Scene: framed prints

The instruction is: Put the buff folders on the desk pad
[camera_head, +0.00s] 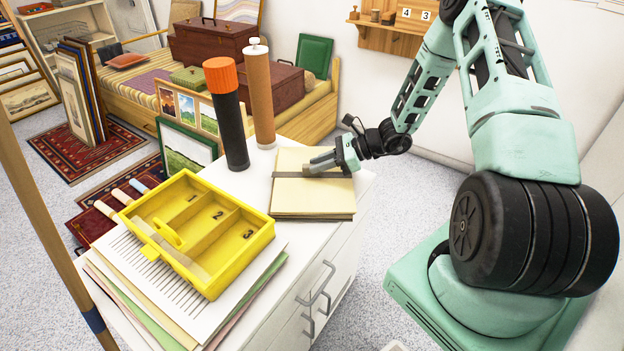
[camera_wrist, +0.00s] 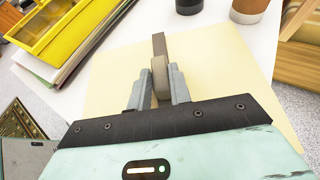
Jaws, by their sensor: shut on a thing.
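The buff folders (camera_head: 312,200) lie as a flat stack on the white cabinet top, with a grey-brown strap (camera_head: 290,174) across them. In the wrist view the buff folders (camera_wrist: 215,75) spread beneath my gripper, and the strap (camera_wrist: 158,44) runs away from it. My gripper (camera_head: 322,162) is low over the stack. In the wrist view my gripper (camera_wrist: 160,82) has its fingers on either side of an upright tan tab (camera_wrist: 159,68) on the strap and is shut on it. The stack looks level; I cannot tell whether it touches the cabinet. I cannot make out a desk pad.
A yellow compartment tray (camera_head: 200,228) sits on papers (camera_head: 130,262) at the left of the cabinet top (camera_head: 262,208). A black cylinder with an orange cap (camera_head: 226,115) and a brown cylinder (camera_head: 261,95) stand behind the folders. White wall lies behind my arm.

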